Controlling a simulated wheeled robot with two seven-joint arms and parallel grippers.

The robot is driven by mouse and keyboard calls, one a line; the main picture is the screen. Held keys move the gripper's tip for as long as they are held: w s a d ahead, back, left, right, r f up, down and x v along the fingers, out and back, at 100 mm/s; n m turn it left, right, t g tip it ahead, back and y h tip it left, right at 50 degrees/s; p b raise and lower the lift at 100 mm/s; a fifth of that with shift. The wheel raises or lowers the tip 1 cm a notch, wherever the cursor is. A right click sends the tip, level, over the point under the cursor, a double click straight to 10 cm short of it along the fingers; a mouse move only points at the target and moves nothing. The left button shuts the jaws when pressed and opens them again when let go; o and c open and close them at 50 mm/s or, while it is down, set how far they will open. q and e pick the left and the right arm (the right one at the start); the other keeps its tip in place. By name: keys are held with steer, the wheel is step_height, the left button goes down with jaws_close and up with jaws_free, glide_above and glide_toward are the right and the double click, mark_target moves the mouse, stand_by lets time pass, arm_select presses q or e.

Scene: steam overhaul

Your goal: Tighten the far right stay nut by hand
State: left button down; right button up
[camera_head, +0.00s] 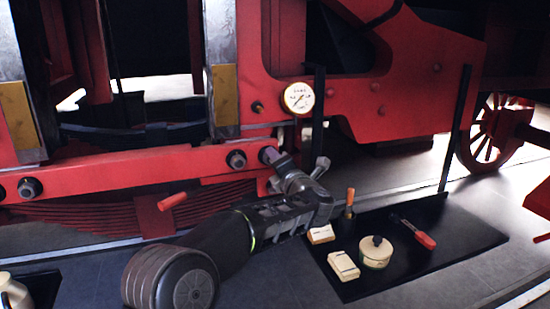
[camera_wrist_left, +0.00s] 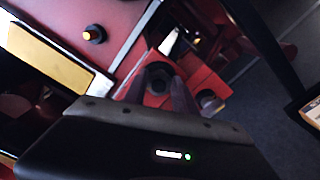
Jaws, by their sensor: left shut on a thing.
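The red stay bar (camera_head: 130,172) runs across the locomotive's side in the head view. My left gripper (camera_head: 276,157) reaches up from below to the bar's right end. It is shut on the far right stay nut, which its fingers mostly cover in the head view. In the left wrist view the dark nut (camera_wrist_left: 158,74) sits between the two fingers (camera_wrist_left: 160,92), against red metal. Another dark stay nut (camera_head: 236,159) is on the bar just left of the gripper, and a further one (camera_head: 29,187) is at far left. My right gripper is not in view.
A pressure gauge (camera_head: 298,98) is just above the gripper. A dark upright post (camera_head: 318,105) stands close to its right. A black mat (camera_head: 455,236) on the floor carries a round tin (camera_head: 375,252), small boxes (camera_head: 343,265) and red-handled tools (camera_head: 424,239). A red handle (camera_head: 172,201) juts out left of my arm.

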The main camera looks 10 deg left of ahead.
arm_select(q)
steer(key=shift+d+f+m+p, duration=0.15)
steer(key=shift+m+p, duration=0.45)
steer(key=shift+m, duration=1.3)
steer(key=c, duration=1)
jaws_free()
steer(key=b+v, duration=0.3)
steer(key=v, duration=0.4)
steer(key=shift+s+d, duration=0.2)
steer(key=shift+s, duration=0.15)
steer(key=shift+f, duration=0.1)
